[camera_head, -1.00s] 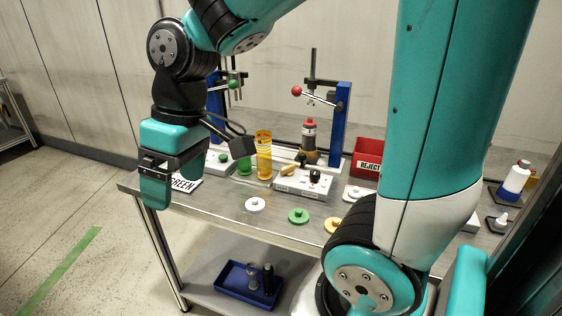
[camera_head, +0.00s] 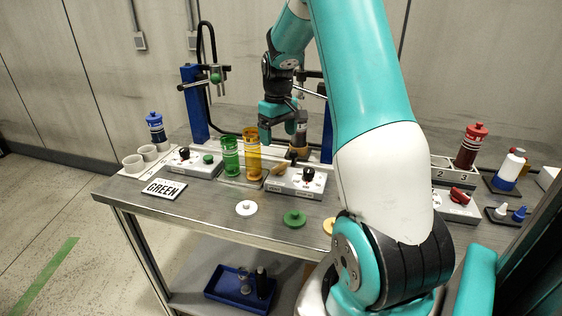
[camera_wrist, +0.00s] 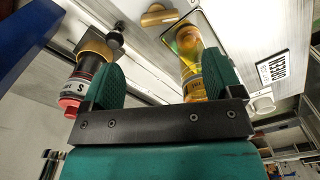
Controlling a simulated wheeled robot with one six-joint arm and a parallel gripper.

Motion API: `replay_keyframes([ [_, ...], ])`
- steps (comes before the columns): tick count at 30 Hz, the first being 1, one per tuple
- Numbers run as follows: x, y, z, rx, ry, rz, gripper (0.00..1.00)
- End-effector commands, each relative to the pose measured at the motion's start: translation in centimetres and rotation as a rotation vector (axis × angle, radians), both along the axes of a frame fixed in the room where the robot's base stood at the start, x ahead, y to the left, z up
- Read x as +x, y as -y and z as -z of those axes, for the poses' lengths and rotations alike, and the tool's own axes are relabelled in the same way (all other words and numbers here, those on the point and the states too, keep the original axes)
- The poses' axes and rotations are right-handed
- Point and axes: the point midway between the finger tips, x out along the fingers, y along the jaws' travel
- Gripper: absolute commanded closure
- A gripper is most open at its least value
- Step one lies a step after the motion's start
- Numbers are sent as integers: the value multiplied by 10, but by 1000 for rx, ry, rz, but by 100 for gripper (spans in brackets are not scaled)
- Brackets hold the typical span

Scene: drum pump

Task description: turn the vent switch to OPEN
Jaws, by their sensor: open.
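A white control box (camera_head: 296,182) stands at the middle of the table with a black rotary knob (camera_head: 308,174) on top. A second white box (camera_head: 190,165) at the left also has a black knob (camera_head: 184,153), and a third (camera_head: 455,207) at the right has a red knob (camera_head: 459,194). I cannot read which of them is the vent switch. My gripper (camera_head: 272,128) is open and empty, above and behind the middle box, near the amber cylinder (camera_head: 252,155). In the wrist view my gripper (camera_wrist: 163,78) shows apart fingers, with the amber cylinder beside the right one.
A green cylinder (camera_head: 230,157) stands left of the amber one. Blue posts (camera_head: 194,104) rise behind. A red-capped bottle (camera_wrist: 75,88) is close to one finger in the wrist view. White (camera_head: 246,208) and green discs (camera_head: 294,218) and a GREEN sign (camera_head: 164,188) lie in front.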

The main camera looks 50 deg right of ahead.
Motion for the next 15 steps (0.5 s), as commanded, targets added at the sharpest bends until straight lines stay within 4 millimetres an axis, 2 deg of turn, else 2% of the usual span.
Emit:
replay_keyframes([
  [3, -1, -1, 28, 3, -4, -1, 15],
  [9, 0, -1, 69, 2, -3, -1, 15],
  [15, 0, -1, 93, 1, -1, -1, 15],
])
